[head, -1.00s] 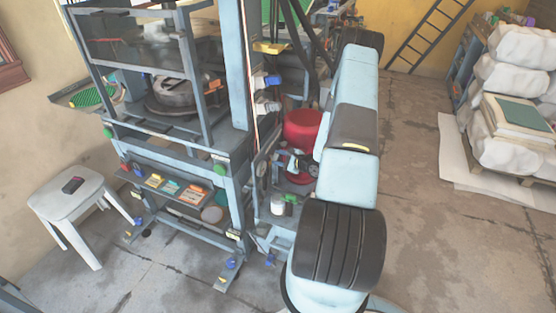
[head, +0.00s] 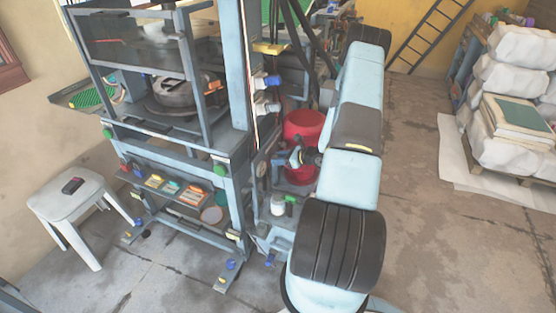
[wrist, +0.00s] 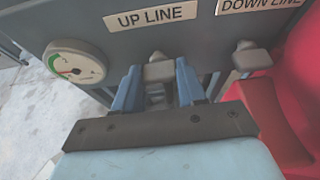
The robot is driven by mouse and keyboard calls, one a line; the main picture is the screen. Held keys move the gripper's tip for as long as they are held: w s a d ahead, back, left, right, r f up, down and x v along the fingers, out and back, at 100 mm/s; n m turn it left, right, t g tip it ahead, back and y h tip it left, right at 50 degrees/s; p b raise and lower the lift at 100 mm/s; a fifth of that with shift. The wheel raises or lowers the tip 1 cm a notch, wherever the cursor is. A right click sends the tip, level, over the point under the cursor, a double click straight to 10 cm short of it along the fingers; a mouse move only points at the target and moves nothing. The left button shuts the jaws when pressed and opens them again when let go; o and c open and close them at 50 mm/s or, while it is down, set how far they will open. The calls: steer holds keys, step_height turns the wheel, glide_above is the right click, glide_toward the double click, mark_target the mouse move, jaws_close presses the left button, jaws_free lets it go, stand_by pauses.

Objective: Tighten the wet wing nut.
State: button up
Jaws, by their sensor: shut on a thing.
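A grey wing nut (wrist: 159,68) sits under the "UP LINE" label (wrist: 150,17) in the wrist view. My gripper (wrist: 158,82) is shut on it, with one blue finger on each side. In the head view my gripper (head: 294,157) is at the right side of the press, in front of the red drum. A second grey wing nut (wrist: 250,56) sits to the right, under the "DOWN LINE" label (wrist: 262,4), and is untouched. I cannot tell from the surfaces which nut is wet. The nuts are too small to make out in the head view.
A round gauge (wrist: 75,66) is left of the held nut. The red drum (head: 303,124) stands close behind my gripper. The press frame (head: 232,150) is on the left, with a white stool (head: 68,192) beyond. Open floor (head: 430,230) lies to the right.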

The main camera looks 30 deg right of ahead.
steer(key=shift+s+a+f, duration=0.1)
steer(key=shift+s+f, duration=0.05)
stand_by(0.4)
steer(key=o, duration=0.7)
steer(key=shift+c, duration=0.2)
steer(key=o, duration=0.4)
steer(key=v, duration=1.3)
steer(key=shift+d+r, duration=0.25)
steer(key=shift+d, duration=0.15)
